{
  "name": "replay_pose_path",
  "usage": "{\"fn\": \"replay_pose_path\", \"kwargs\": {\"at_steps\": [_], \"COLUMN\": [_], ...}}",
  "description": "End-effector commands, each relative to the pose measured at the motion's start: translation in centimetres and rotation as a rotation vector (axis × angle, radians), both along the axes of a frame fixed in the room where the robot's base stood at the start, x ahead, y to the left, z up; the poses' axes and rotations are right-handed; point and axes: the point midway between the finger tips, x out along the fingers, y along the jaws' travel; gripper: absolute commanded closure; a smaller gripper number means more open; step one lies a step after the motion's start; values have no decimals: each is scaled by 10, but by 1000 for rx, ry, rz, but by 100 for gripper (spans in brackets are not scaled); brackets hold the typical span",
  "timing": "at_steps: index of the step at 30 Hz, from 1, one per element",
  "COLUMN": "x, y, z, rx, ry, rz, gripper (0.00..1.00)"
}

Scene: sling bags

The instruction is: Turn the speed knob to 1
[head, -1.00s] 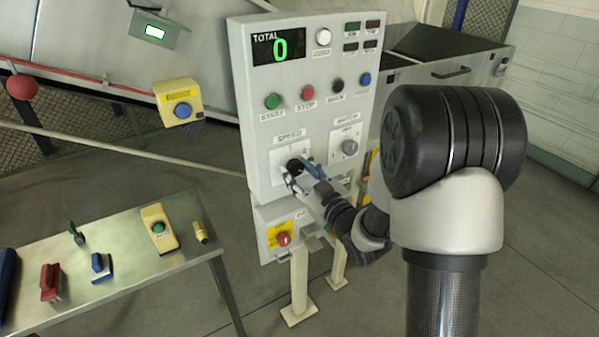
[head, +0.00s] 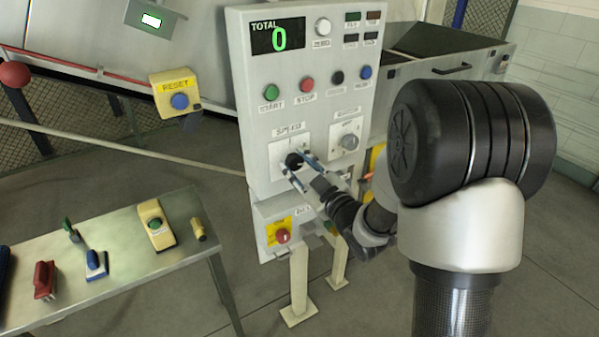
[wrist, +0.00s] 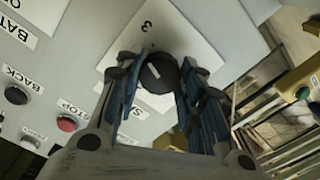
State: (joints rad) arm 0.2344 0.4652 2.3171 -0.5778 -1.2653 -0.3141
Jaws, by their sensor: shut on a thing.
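The speed knob (head: 293,160) is a black round knob on a white plate labelled SPEED, on the grey control panel (head: 256,110). In the wrist view the knob (wrist: 158,74) sits between the two fingers, with a light pointer mark on its face. A "3" shows on the plate above it; the other numbers are hidden or unreadable. My gripper (head: 299,165) reaches the panel from the lower right. In the wrist view my gripper (wrist: 160,82) is shut on the knob, one finger on each side. The panel display (head: 278,38) reads TOTAL 0.
A grey batch knob (head: 349,142) is right of the speed knob. Start (head: 271,92) and stop (head: 306,84) buttons are above. A red button (head: 282,236) on yellow is below. A steel table (head: 120,262) with tools stands at left.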

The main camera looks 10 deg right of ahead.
Motion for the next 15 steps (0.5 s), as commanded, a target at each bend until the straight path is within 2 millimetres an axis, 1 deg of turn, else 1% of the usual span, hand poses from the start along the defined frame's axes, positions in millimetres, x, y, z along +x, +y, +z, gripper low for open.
{"fn": "replay_pose_path", "kwargs": {"at_steps": [15], "x": [1], "y": [0], "z": [1], "rx": [-466], "ry": [-154], "rz": [0], "gripper": [89]}}
